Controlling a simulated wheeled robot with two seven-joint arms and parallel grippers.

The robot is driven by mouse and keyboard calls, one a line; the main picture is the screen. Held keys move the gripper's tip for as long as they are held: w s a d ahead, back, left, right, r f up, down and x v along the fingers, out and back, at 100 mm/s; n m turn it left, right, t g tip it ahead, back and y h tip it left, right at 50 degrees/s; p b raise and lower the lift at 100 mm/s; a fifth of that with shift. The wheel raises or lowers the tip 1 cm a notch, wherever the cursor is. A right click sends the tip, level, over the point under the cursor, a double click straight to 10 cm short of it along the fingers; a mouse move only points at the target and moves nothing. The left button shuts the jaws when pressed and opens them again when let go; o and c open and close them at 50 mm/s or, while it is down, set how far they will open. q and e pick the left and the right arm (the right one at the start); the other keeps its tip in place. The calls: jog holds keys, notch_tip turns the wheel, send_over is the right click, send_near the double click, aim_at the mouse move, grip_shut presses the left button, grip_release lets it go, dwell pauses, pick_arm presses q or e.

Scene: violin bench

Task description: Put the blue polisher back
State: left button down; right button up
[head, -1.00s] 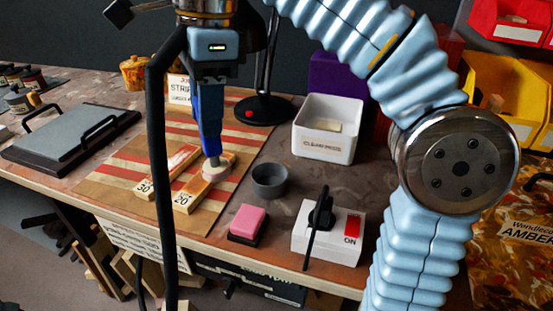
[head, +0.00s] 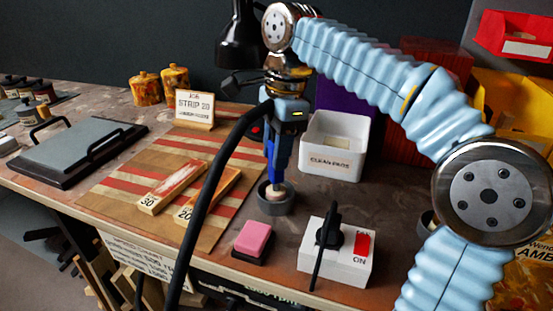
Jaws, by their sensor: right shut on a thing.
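My right gripper (head: 282,132) is shut on the blue polisher (head: 279,160), in the middle of the head view. The polisher hangs upright, and its pale round pad (head: 276,191) is at the mouth of the small grey cup (head: 277,208). The pad's lower part is hidden by the cup's rim, and I cannot tell whether it rests on the bottom. My left gripper is not in view.
Wooden strips marked 30 (head: 152,203) and 20 (head: 187,212) lie on the striped mat (head: 120,180). A "STRIP 20" sign (head: 194,106) stands behind.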

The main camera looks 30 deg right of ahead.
jog(key=shift+f, duration=0.75)
jog(key=o, duration=1.1)
jog(key=shift+f, duration=0.1)
jog(key=shift+c, duration=0.2)
jog(key=r, duration=0.2)
jog(key=r+p, duration=0.1)
jog(key=r, duration=0.2)
jog(key=d+r+p, duration=0.1)
jog(key=r, duration=0.1)
jog(key=shift+r, duration=0.35)
